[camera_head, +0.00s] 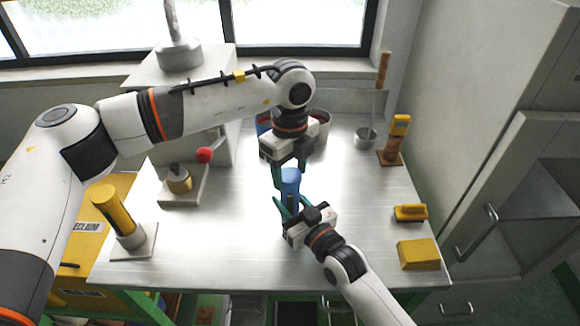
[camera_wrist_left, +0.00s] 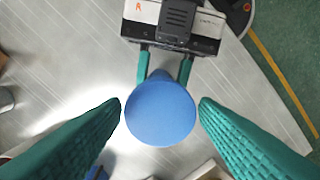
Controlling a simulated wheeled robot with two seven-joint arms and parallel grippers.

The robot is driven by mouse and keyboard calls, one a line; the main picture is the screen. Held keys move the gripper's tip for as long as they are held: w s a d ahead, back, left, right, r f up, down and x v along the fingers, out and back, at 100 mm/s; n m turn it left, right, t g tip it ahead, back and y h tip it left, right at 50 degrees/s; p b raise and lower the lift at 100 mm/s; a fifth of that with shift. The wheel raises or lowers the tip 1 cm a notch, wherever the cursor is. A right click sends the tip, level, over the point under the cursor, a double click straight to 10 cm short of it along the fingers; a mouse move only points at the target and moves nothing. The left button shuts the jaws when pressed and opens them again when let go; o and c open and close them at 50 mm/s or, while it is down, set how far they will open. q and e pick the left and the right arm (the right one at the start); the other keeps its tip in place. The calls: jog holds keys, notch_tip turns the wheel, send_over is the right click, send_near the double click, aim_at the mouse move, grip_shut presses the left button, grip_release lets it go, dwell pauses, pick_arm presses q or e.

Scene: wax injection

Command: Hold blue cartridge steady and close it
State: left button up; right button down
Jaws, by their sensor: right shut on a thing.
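The blue cartridge (camera_head: 291,178) stands upright near the middle of the metal table. In the left wrist view its round blue top (camera_wrist_left: 160,110) is seen from above. My right gripper (camera_head: 291,204) comes from the front and is shut on the cartridge low down; its green fingers also show in the left wrist view (camera_wrist_left: 164,68). My left gripper (camera_head: 291,170) points down from above with its green fingers on either side of the cartridge top. In the left wrist view (camera_wrist_left: 160,105) these fingers are open, with narrow gaps beside the blue top. The arms partly hide the cartridge.
A yellow cylinder (camera_head: 118,211) on a stand is at the left. A machine with a red knob (camera_head: 204,155) stands behind it. At the right are a yellow-handled brush (camera_head: 410,212), a yellow block (camera_head: 418,254) and a metal cup (camera_head: 366,138). The table between is clear.

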pick_arm(q)
jog(key=c, duration=0.7)
jog(key=m, duration=1.5)
jog(key=shift+m, duration=0.4)
jog(key=m, duration=1.3)
jog(key=shift+m, duration=0.4)
jog(key=m, duration=0.4)
jog(key=shift+f, duration=0.1)
jog(key=o, duration=1.1)
